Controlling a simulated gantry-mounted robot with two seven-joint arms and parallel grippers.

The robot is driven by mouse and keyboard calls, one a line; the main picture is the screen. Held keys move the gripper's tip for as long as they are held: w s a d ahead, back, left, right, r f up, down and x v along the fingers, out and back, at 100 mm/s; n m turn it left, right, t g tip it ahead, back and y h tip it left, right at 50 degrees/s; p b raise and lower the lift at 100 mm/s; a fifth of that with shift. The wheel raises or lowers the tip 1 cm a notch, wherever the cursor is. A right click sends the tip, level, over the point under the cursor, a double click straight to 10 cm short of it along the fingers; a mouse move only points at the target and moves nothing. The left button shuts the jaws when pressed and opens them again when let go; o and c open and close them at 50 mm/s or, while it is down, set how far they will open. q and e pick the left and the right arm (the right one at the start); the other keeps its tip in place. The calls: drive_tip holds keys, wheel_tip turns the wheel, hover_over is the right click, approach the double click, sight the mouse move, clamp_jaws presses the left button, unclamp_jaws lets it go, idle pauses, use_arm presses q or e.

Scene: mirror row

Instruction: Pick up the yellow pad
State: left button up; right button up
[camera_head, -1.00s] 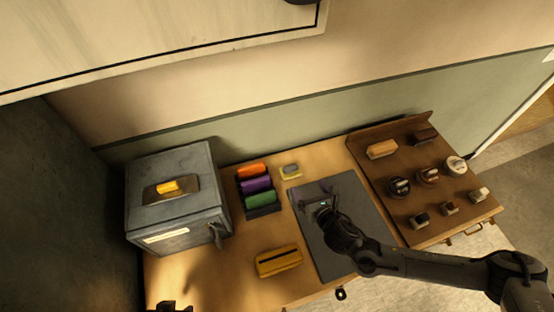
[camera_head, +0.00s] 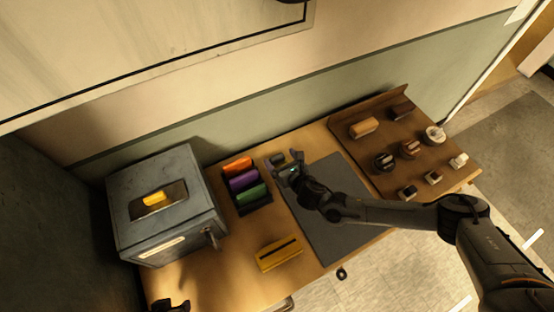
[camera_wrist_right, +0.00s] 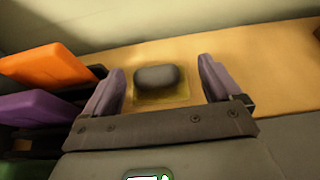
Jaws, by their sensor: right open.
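The yellow pad (camera_wrist_right: 160,98) is a small yellow square under a rounded dark grey block. In the right wrist view it lies on the table between and beyond my open fingers. In the head view only its grey top (camera_head: 278,158) shows clearly, and my gripper hides much of the rest. My right gripper (camera_head: 283,162) is open and empty, with a finger towards each side of the pad. I cannot tell from these views whether it touches the pad. A dark piece at the bottom left of the head view may be my left gripper (camera_head: 172,305); its jaws are unclear.
A dark rack (camera_head: 259,208) with orange, purple and green blocks stands close left of the pad. A grey metal box (camera_head: 185,233) is farther left. A yellow slotted box (camera_head: 279,255) lies in front. A dark mat (camera_head: 330,235) and brown board (camera_head: 378,155) with several knobs are right.

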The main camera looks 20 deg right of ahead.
sight(275, 155)
drive_tip(key=x, duration=0.3)
drive_tip(key=shift+s+a+f, duration=0.1)
drive_tip(key=shift+a, duration=0.25)
drive_tip(key=shift+w+f+p, duration=0.3)
drive_tip(key=shift+w, duration=0.3)
drive_tip(key=shift+c, duration=0.4)
drive_tip(key=c, duration=0.7)
